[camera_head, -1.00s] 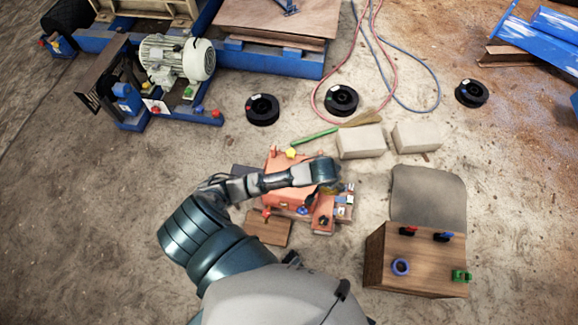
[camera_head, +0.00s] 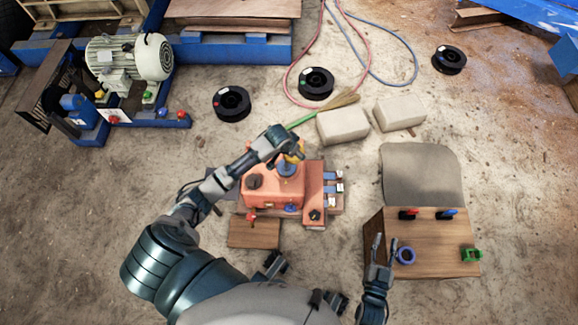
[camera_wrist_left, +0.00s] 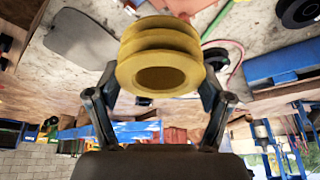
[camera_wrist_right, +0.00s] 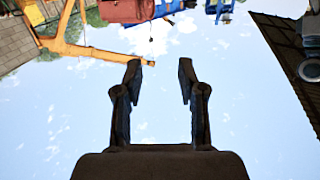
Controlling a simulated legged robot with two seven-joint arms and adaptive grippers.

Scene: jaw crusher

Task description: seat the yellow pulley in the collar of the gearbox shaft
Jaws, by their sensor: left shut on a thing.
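The yellow pulley (camera_wrist_left: 158,62), a grooved wheel with a round bore, is held between the fingers of my left gripper (camera_wrist_left: 158,92) in the left wrist view. In the head view the left gripper (camera_head: 290,150) is over the back of the orange gearbox (camera_head: 272,197), and only a little of the pulley (camera_head: 298,151) shows. A blue round part (camera_head: 287,169) on top of the gearbox is just below the hand; I cannot tell whether the pulley touches it. My right gripper (camera_head: 385,243) is open and empty at the wooden box's left edge; it also shows in the right wrist view (camera_wrist_right: 158,80).
Pale blocks (camera_head: 343,125), a green-handled brush (camera_head: 300,120) and black spools (camera_head: 231,103) lie behind the gearbox. A motor (camera_head: 128,58) stands at back left.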

